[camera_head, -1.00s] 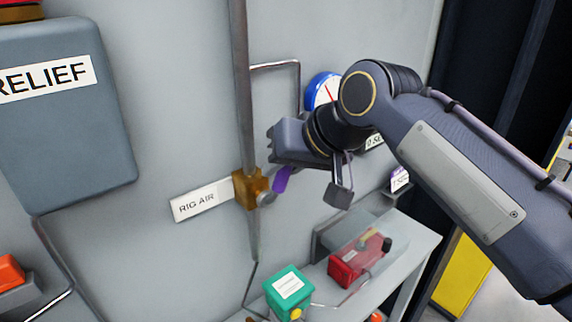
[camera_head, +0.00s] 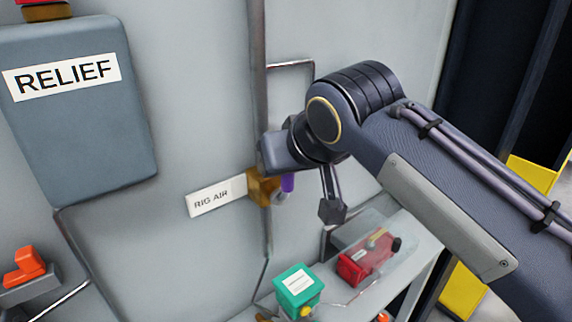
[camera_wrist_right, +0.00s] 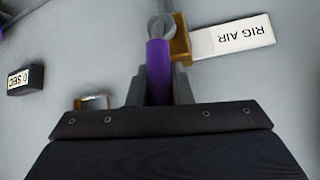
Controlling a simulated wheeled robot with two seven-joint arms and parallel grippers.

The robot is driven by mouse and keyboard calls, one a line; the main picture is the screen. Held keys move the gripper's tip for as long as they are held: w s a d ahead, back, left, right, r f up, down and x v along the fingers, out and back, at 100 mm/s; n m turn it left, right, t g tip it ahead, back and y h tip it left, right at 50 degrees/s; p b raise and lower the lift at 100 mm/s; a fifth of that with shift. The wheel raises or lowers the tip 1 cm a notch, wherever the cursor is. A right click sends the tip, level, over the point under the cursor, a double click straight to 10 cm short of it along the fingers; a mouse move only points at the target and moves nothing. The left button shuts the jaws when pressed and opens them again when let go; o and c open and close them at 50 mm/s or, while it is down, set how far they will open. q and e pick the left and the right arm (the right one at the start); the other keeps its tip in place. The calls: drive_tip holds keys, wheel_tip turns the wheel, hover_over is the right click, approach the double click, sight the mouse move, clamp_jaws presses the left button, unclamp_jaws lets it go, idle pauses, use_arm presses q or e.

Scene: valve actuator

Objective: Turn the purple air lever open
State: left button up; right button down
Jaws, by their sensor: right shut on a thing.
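The purple air lever (camera_head: 288,183) sits on a brass valve body (camera_head: 262,187) on the vertical pipe, beside the RIG AIR label (camera_head: 211,197). In the right wrist view the purple lever (camera_wrist_right: 158,70) runs from a grey round hub (camera_wrist_right: 161,27) down between the fingers. My right gripper (camera_wrist_right: 158,90) is shut on the lever, one finger on each side. My left gripper is not in view.
A grey RELIEF box (camera_head: 80,110) is on the wall at left, with an orange part (camera_head: 24,268) below it. A green box (camera_head: 298,288) and a red device (camera_head: 368,258) sit on the shelf below right. A grey vertical pipe (camera_head: 259,80) runs above the valve.

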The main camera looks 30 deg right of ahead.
drive_tip(key=c, duration=1.3)
unclamp_jaws()
drive_tip(key=v, duration=0.7)
drive_tip(key=shift+s+r+b, duration=0.25)
drive_tip(key=shift+b, duration=0.1)
